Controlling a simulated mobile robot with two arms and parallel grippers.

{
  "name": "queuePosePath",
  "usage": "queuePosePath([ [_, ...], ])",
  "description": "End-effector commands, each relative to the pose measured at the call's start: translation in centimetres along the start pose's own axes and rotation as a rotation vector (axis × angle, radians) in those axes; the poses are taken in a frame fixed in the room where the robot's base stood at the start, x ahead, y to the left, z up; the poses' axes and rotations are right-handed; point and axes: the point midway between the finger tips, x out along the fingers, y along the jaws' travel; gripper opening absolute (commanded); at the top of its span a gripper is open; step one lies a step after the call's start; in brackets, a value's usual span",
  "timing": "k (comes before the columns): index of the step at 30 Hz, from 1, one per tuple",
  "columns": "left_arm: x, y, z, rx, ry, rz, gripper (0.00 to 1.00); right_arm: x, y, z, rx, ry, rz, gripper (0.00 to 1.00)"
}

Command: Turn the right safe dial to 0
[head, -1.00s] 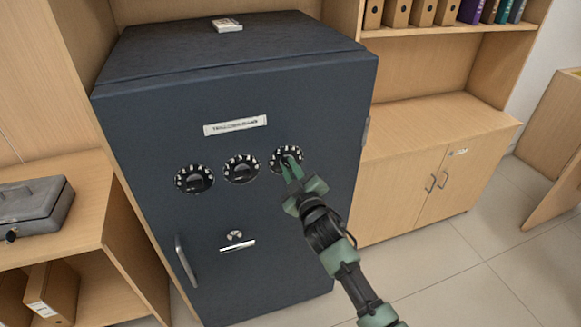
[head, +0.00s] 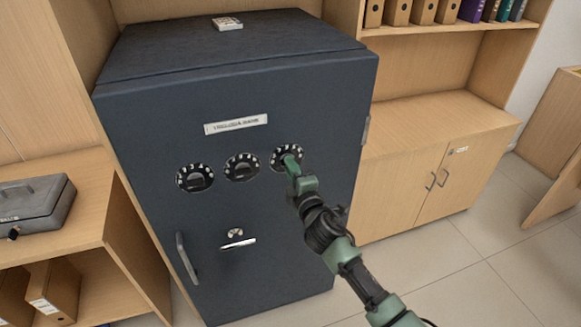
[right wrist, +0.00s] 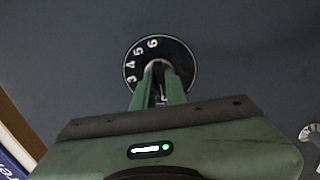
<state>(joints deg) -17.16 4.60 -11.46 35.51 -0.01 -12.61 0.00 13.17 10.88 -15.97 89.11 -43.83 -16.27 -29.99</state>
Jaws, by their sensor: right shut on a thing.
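The dark blue safe (head: 270,215) has three black dials with white numbers in a row on its front. The right safe dial (head: 276,154) is the one my right gripper (head: 291,161) reaches. In the right wrist view the right safe dial (right wrist: 186,62) shows the numbers 3, 4, 5 and 6 at its upper left; the rest of its scale is hidden or dark. My right gripper's fingers (right wrist: 160,92) are shut on the dial's knob, which they mostly cover. The left dial (head: 195,178) and middle dial (head: 242,167) are untouched. My left gripper is not in view.
A grey cash box (head: 35,200) stands on the left shelf. A wooden cabinet (head: 425,180) stands right of the safe, with open floor before it.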

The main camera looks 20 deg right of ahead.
Motion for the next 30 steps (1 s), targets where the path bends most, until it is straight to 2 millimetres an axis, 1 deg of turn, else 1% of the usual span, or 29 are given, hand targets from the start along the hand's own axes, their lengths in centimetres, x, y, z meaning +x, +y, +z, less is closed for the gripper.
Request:
queuePosePath([
  [8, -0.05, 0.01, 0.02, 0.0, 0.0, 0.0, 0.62, 0.01, -0.04, 0.04, -0.066, -0.001, -0.001, 0.0],
  [21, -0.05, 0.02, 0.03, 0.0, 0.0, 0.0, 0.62, 0.01, -0.05, 0.03, -0.075, -0.001, -0.001, 0.0],
  [22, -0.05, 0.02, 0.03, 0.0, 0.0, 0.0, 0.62, 0.0, -0.06, 0.03, -0.075, -0.001, -0.001, 0.21],
  [23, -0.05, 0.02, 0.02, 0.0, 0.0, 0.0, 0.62, 0.0, -0.06, 0.03, -0.075, -0.001, -0.001, 0.29],
  [24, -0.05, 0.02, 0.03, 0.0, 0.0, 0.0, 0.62, 0.01, -0.05, 0.03, -0.074, -0.001, -0.001, 0.35],
  [30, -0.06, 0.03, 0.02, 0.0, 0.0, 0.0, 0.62, 0.0, -0.04, 0.02, -0.073, 0.0, 0.0, 0.35],
])
